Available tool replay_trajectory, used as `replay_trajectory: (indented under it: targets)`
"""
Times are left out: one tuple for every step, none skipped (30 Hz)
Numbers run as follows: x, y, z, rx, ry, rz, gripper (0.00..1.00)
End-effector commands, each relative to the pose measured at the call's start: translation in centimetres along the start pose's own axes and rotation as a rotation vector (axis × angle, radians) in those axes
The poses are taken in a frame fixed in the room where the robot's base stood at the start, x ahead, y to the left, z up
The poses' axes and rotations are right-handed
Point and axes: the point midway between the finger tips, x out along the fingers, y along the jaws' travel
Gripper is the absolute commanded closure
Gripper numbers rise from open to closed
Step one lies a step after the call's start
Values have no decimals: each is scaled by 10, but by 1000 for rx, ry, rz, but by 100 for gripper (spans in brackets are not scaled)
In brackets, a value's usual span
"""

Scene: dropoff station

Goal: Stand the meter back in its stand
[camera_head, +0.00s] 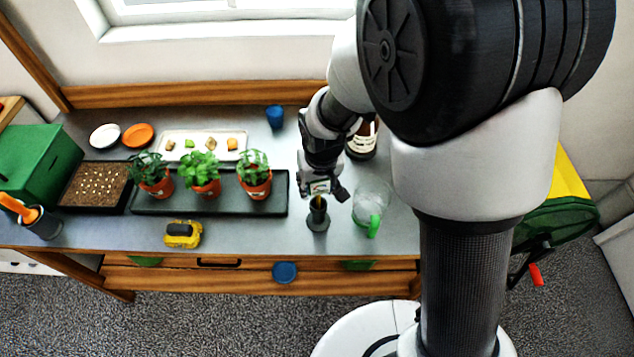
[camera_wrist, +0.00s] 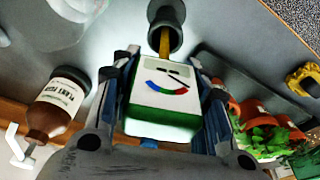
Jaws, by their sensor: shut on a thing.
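The meter (camera_wrist: 165,88) has a white face with a coloured arc and needle, a green body and a yellow probe. My gripper (camera_head: 322,190) is shut on the meter's body, with one finger on each side in the wrist view. The stand (camera_head: 318,219) is a small dark grey cup upright on the bench, directly below my gripper. In the wrist view the probe points at the stand's round mouth (camera_wrist: 166,21), and its tip overlaps the opening. How deep the tip sits is hidden. In the head view my gripper covers part of the meter.
A clear jug with a green handle (camera_head: 372,208) stands close right of the stand. A brown bottle (camera_head: 361,141) is behind it. Potted plants (camera_head: 204,182) stand on a dark tray to the left. A yellow tape measure (camera_head: 183,234) lies near the front edge.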

Motion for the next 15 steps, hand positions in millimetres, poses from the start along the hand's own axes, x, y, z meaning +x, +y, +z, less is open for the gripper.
replay_trajectory:
  targets:
    - [0, 0, 0, 0, 0, 0, 88]
    - [0, 0, 0, 0, 0, 0, 88]
    - [0, 0, 0, 0, 0, 0, 88]
    - [0, 0, 0, 0, 0, 0, 88]
    - [1, 0, 0, 0, 0, 0, 88]
    - [1, 0, 0, 0, 0, 0, 88]
    - [2, 0, 0, 0, 0, 0, 88]
    - [3, 0, 0, 0, 0, 0, 88]
    - [4, 0, 1, 0, 0, 0, 88]
    - [5, 0, 1, 0, 0, 0, 88]
    - [6, 0, 1, 0, 0, 0, 88]
    - [7, 0, 2, 0, 0, 0, 88]
    - [8, 0, 2, 0, 0, 0, 88]
    - [9, 0, 2, 0, 0, 0, 88]
    - [10, 0, 2, 0, 0, 0, 88]
